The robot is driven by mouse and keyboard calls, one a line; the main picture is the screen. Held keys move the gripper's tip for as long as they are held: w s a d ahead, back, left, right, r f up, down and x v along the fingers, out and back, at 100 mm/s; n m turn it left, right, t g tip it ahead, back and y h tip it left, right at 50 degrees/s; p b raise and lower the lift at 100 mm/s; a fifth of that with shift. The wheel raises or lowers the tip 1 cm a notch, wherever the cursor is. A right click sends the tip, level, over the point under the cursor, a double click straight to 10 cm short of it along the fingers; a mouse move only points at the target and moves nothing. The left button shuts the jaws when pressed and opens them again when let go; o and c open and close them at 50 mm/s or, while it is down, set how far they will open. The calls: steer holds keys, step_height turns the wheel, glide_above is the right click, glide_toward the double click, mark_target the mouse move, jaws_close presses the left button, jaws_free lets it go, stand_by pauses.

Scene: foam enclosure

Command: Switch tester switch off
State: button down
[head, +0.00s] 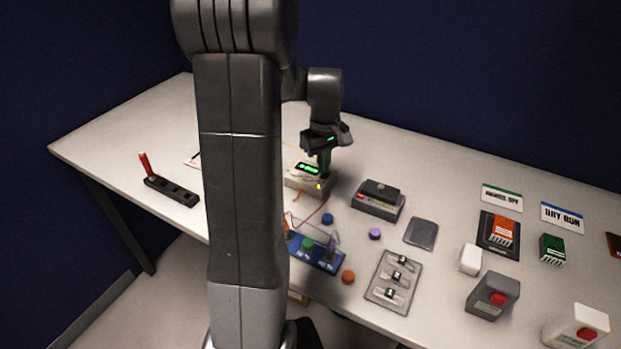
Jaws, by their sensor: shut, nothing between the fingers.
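The tester (300,183) is a small beige box with a lit green display, standing on the table behind the blue board. A small yellow spot shows on its right side near the front. My gripper (325,171) points down at the tester's right part, with the fingers shut and empty. The fingertips are at or just above the top of the box; I cannot tell whether they touch it. The switch itself is not clear, as the fingers cover that part. My arm hides the table to the left of the tester.
A blue board (318,255) with coloured parts and thin wires lies in front of the tester. A grey box (378,201) stands to its right. A grey panel with several knobs (394,281) lies nearer. A black strip with a red-handled tool (170,188) is at left.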

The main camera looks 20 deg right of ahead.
steer(key=shift+f+b, duration=0.7)
steer(key=shift+f, duration=0.4)
stand_by(0.8)
steer(key=shift+r, duration=0.1)
steer(key=shift+r+p, duration=2.9)
steer(key=shift+r, duration=0.65)
steer(key=shift+f, duration=0.25)
step_height(320, 180, down, 7)
steer(key=b, duration=0.5)
steer(key=shift+r+b, duration=0.1)
steer(key=shift+b, duration=0.3)
steer(key=shift+r, duration=0.25)
